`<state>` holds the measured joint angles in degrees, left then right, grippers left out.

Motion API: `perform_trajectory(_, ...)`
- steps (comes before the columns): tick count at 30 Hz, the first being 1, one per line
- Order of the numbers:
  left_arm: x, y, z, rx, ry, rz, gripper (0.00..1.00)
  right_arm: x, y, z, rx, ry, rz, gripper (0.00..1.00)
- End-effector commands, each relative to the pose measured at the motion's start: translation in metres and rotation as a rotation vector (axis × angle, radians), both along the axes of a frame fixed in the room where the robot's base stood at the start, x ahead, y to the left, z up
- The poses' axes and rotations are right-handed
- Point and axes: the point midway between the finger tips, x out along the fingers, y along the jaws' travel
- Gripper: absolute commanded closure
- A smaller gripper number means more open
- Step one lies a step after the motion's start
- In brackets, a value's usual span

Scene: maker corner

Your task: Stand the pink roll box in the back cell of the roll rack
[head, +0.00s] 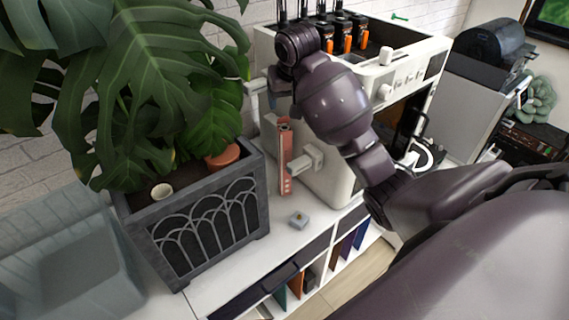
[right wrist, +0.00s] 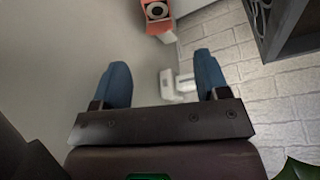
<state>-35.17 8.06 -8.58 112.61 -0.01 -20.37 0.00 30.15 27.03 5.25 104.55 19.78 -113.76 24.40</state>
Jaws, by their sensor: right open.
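The pink roll box (head: 286,158) stands upright and narrow on the white cabinet top, beside the white machine's left side. Its open top, with a round roll end inside, shows at the upper edge of the right wrist view (right wrist: 157,10). My right gripper (right wrist: 160,84) is open, its two blue fingers apart, with no object held between them. In the head view my right arm reaches over the machine's front and the fingers are hidden behind it. The pink box lies beyond the fingers, apart from them. I cannot make out the roll rack with certainty. My left gripper is not in view.
A grey planter (head: 205,232) with a large leafy plant stands left of the box. A white machine (head: 335,178) with a protruding white fitting (head: 304,160) stands at right. A small grey-blue block (head: 299,219) lies in front. A clear bin (head: 62,255) is at left.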

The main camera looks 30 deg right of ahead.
Motion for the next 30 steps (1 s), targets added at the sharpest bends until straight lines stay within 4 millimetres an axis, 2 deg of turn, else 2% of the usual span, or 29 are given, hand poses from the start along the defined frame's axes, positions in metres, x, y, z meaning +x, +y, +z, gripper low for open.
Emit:
perform_trajectory(7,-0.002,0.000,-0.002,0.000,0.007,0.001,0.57,0.012,-0.003,-0.034,0.001,0.004,0.001,0.32)
perform_trajectory(16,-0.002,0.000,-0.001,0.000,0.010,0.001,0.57,0.019,-0.006,-0.053,-0.001,0.003,0.001,0.32)
perform_trajectory(24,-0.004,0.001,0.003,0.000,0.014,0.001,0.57,0.031,-0.011,-0.086,0.001,0.004,0.001,0.32)
perform_trajectory(30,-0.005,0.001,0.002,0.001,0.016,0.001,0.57,0.034,-0.012,-0.094,-0.001,0.002,0.001,0.32)
